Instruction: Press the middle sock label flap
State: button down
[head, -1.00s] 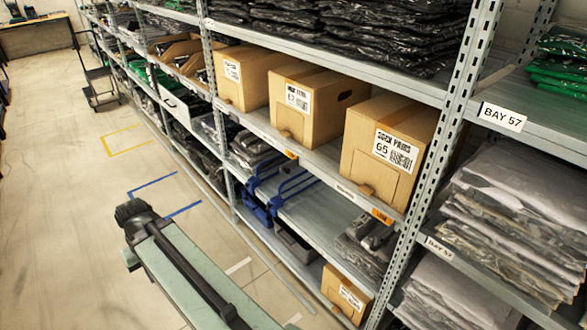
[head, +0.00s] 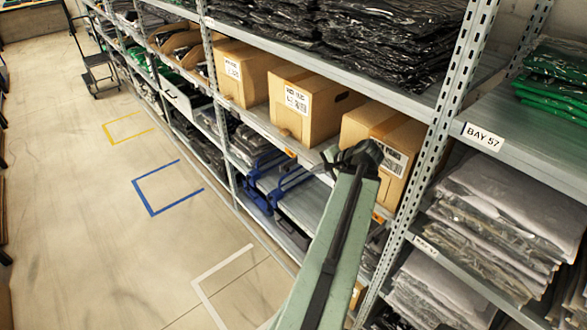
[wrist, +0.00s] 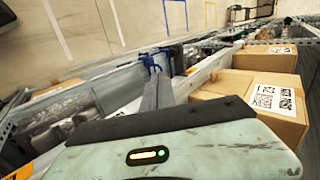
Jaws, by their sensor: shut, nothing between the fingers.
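Three brown cartons stand in a row on the middle shelf. The middle carton (head: 318,108) has a white label (head: 297,99) and a small flap (head: 284,133) low on its front, flat as far as I can tell. The left carton (head: 256,75) is in clear view. The right carton (head: 400,133) is partly hidden behind my arm. My gripper (head: 327,165) is shut and empty in front of the shelf, right of and below the middle flap, apart from it. In the wrist view, my gripper (wrist: 155,80) points past a labelled carton (wrist: 245,97) on the right.
A steel upright (head: 440,140) stands right of the cartons. Blue frames (head: 265,185) sit on the lower shelf. Black bagged garments (head: 370,50) fill the shelf above.

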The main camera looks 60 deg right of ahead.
jog(key=b, duration=0.7)
send_near(290, 166)
jog(key=shift+w+a+f, duration=1.2)
jog(key=shift+w+f, duration=0.2)
jog(key=shift+f, duration=0.45)
